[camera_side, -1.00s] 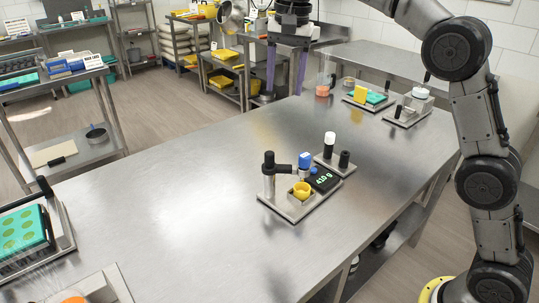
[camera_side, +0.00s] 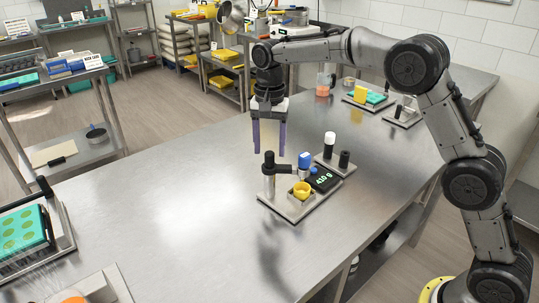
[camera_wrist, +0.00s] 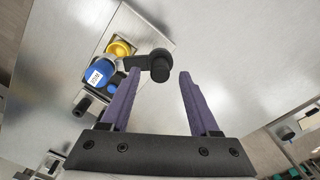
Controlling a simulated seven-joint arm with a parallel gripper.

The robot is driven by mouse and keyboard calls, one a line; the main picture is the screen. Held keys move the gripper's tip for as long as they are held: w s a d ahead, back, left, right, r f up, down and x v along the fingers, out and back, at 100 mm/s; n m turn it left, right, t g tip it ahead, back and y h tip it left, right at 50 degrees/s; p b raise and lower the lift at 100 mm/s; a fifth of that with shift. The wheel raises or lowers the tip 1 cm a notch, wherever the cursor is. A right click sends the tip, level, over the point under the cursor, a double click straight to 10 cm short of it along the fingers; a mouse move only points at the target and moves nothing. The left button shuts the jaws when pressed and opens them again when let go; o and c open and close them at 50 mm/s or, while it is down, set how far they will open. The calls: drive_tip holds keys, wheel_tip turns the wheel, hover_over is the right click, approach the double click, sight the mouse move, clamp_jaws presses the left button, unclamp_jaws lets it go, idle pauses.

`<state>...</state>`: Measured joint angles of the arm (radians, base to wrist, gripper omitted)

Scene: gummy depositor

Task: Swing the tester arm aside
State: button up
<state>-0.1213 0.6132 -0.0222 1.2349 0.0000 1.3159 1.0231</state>
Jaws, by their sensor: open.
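The tester (camera_side: 285,212) stands on the bench as a flat metal plate with a post (camera_side: 268,188) topped by a black knob (camera_side: 268,157). Its black tester arm (camera_side: 284,168) reaches right from the post to a blue head (camera_side: 305,159) above a yellow cup (camera_side: 301,191). My gripper (camera_side: 269,150) points down, open and empty, just above the post top. In the wrist view the black knob (camera_wrist: 160,64) shows between the purple fingertips, apart from the right one. The left finger partly covers the tester arm (camera_wrist: 135,62), so contact there cannot be told.
A display (camera_side: 323,180) reading about 41.0 g sits beside the cup, with a white-capped post (camera_side: 329,139) and a black knob (camera_side: 344,159) behind it. The bench left of the tester is clear. A green mould tray (camera_side: 22,230) lies at the far left.

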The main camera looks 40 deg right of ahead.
sight(269, 153)
drive_tip(key=shift+f, duration=1.55)
clamp_jaws()
